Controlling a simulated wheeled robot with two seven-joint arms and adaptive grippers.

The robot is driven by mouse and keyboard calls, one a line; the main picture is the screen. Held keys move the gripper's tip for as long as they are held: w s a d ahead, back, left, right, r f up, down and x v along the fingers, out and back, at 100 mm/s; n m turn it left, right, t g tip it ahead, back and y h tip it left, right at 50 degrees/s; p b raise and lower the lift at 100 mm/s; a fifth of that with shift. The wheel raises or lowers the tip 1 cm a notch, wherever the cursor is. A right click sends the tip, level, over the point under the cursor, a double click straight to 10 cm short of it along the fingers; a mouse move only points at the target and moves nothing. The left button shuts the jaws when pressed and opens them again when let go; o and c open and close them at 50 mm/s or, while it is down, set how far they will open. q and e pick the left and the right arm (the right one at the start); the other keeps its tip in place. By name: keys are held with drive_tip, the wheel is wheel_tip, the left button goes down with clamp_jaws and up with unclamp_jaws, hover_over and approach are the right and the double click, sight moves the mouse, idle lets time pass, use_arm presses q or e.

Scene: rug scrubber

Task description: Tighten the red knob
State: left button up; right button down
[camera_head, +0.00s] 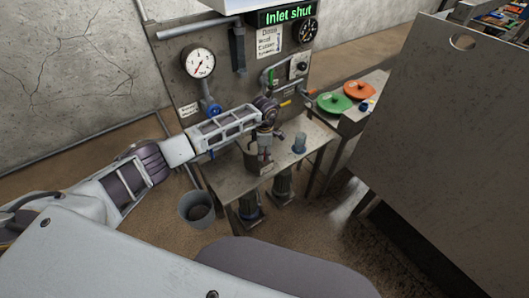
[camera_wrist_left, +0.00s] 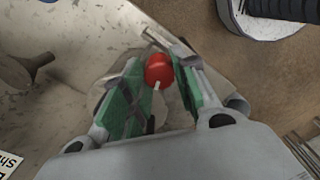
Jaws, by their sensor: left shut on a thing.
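The red knob (camera_wrist_left: 158,70) is a small round ball between the two green-padded fingers of my left gripper (camera_wrist_left: 152,80) in the left wrist view. The gripper is shut on it. In the head view my left arm reaches in from the left, and the left gripper (camera_head: 264,152) is over the metal bench in front of the panel. The knob is hidden behind the gripper and wrist in the head view. My right gripper is not seen in either view.
The panel carries a white gauge (camera_head: 198,61), a black gauge (camera_head: 308,31) and a lit "Inlet shut" sign (camera_head: 287,15). A clear cup (camera_head: 299,142) stands on the bench (camera_head: 228,176). A grey bucket (camera_head: 197,210) is below left. A large metal sheet (camera_head: 440,130) blocks the right.

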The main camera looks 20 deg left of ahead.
use_arm(q)
drive_tip(key=n+b, duration=0.1)
drive_tip(key=n, duration=0.2)
drive_tip(key=n+b, duration=0.1)
drive_tip(key=n, duration=0.2)
drive_tip(key=n+b, duration=0.1)
drive_tip(key=n, duration=0.1)
drive_tip(key=shift+n, duration=0.4)
drive_tip(key=n, duration=0.3)
drive_tip(key=shift+n, duration=0.3)
drive_tip(key=n, duration=0.5)
drive_tip(key=shift+n+b, duration=0.35)
drive_tip(key=shift+n, duration=0.05)
drive_tip(key=n, duration=0.4)
drive_tip(key=shift+d+n, duration=0.1)
drive_tip(key=shift+n, duration=0.5)
